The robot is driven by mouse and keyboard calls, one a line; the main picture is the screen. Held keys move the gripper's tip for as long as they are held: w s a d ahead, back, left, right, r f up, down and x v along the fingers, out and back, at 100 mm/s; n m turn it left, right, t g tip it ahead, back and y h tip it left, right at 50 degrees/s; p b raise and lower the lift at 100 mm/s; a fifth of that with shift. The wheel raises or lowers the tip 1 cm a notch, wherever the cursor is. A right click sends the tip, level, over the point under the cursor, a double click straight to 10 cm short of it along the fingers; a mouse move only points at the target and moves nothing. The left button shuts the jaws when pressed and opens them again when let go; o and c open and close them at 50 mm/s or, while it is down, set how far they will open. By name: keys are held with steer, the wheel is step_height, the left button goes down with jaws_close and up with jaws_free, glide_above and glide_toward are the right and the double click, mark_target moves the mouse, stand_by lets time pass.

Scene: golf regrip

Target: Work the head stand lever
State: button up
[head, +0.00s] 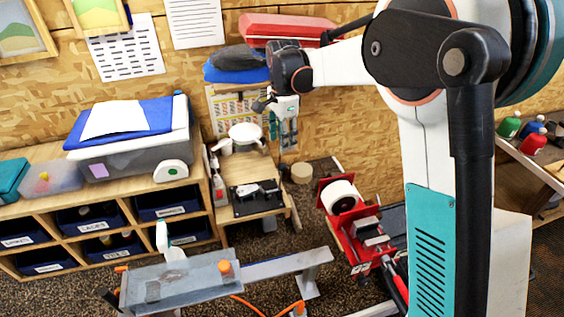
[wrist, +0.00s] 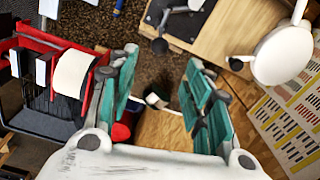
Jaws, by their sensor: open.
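My gripper (head: 281,132) hangs at the end of my raised arm, in front of the wood-chip wall and above the back of the small wooden bench (head: 226,232). In the wrist view its two teal fingers (wrist: 160,92) are spread apart with nothing held between them. A small dark piece (wrist: 156,101) shows beyond the gap. On the bench is a black plate (head: 240,208) with a small grey-white item on it; its edge shows at the top of the wrist view (wrist: 180,22). I cannot tell which part is the head stand lever.
A red machine (head: 325,197) with a white roll stands right of the bench, also at left in the wrist view (wrist: 28,34). A white round-topped object (head: 243,132) stands at the bench's back. A grey metal beam (head: 190,280) with an orange knob lies in front.

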mark_target(282, 166)
step_height(282, 166, down, 14)
steer(key=shift+w+a+r+p, duration=0.1)
steer(key=shift+w+p, duration=0.05)
steer(key=shift+p, duration=1)
jaws_close()
